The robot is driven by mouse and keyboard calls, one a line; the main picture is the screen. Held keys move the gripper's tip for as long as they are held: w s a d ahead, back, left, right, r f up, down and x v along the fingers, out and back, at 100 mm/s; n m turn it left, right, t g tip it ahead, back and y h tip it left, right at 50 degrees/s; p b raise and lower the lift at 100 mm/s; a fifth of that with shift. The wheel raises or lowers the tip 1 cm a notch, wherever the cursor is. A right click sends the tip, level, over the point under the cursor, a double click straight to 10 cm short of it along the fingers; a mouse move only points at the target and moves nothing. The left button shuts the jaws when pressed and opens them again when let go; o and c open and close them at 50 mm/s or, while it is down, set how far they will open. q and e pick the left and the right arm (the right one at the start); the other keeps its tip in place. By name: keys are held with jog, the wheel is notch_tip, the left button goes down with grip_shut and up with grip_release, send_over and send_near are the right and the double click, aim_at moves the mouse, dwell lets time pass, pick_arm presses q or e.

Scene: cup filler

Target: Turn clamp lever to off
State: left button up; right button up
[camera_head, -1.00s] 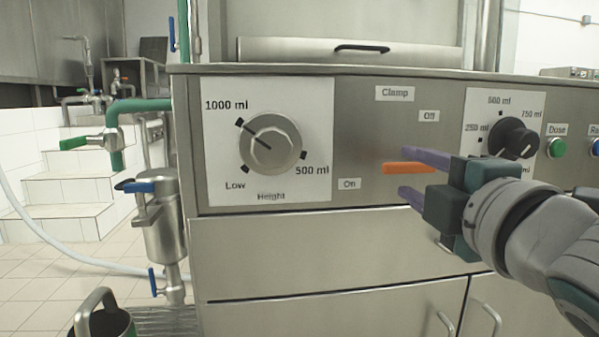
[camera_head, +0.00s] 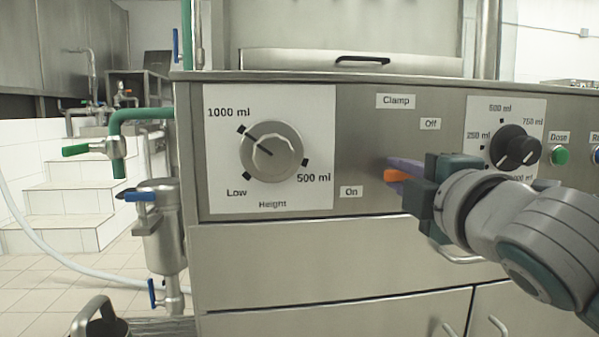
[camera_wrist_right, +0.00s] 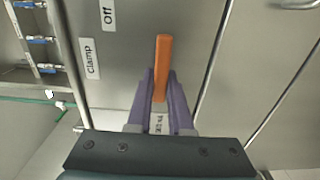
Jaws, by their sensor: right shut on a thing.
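The orange clamp lever (camera_head: 394,176) sits on the steel front panel, below the "Clamp" label (camera_head: 395,101) and between the "Off" label (camera_head: 429,124) and the "On" label (camera_head: 351,191). My right gripper (camera_head: 402,173) is shut on the lever, and its purple fingers hide most of it in the head view. In the right wrist view the lever (camera_wrist_right: 163,65) lies between the two fingers of the right gripper (camera_wrist_right: 161,95), with its end sticking out past them. The "Off" label also shows there (camera_wrist_right: 107,14). My left gripper is not in view.
The height knob (camera_head: 271,151) is on the panel to the left. The black dose-volume knob (camera_head: 514,148) and the green "Dose" button (camera_head: 559,155) are to the right, close to my right arm. A drawer handle (camera_head: 455,254) lies below my gripper.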

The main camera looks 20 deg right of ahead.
grip_shut()
